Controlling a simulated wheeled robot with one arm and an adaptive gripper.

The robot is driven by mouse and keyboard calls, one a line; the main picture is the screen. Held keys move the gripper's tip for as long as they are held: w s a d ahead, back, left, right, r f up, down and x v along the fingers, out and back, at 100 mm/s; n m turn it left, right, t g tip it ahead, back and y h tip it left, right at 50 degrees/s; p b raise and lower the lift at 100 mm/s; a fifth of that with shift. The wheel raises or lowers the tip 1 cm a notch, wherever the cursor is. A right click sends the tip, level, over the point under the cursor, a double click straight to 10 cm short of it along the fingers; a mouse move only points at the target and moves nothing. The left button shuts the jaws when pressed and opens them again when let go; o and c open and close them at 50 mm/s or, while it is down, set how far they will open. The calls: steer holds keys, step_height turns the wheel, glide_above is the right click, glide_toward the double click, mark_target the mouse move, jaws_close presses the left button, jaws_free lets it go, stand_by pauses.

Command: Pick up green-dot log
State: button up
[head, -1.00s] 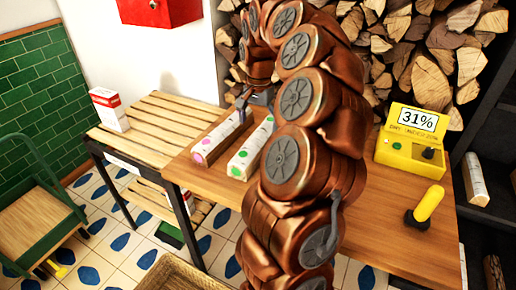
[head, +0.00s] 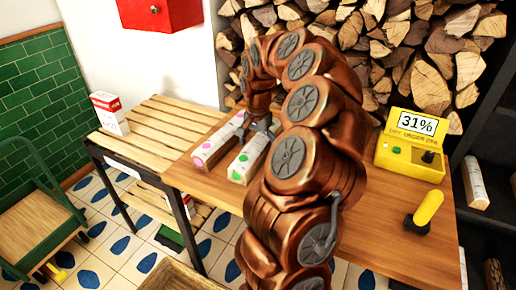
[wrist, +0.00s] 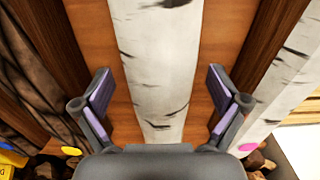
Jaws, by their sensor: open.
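The green-dot log (head: 250,154) is a pale birch piece lying on the wooden table, with a green dot on its near end. My gripper (head: 262,127) is over its far part. In the wrist view, a pale birch log (wrist: 160,60) runs between the two spread fingers of my gripper (wrist: 160,78), with a gap on each side. Its dot is hidden there behind the gripper body. The pink-dot log (head: 217,140) lies parallel, just left of it in the head view; it also shows at the right of the wrist view (wrist: 285,75).
A dark-barked log (wrist: 40,85) with a yellow dot by its end lies left in the wrist view. A yellow device (head: 411,145) reading 31% and a yellow-handled lever (head: 425,210) stand on the table's right side.

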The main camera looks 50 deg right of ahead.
mark_target(258, 139)
steer(key=shift+f+b, duration=0.3)
steer(key=shift+b, duration=0.15)
stand_by(0.5)
steer(key=shift+c, duration=0.3)
jaws_close()
stand_by(0.6)
steer(key=shift+r, duration=0.1)
steer(key=shift+r+p, duration=0.35)
steer(key=shift+p, duration=0.25)
step_height(258, 139, up, 10)
steer(key=shift+f, duration=0.1)
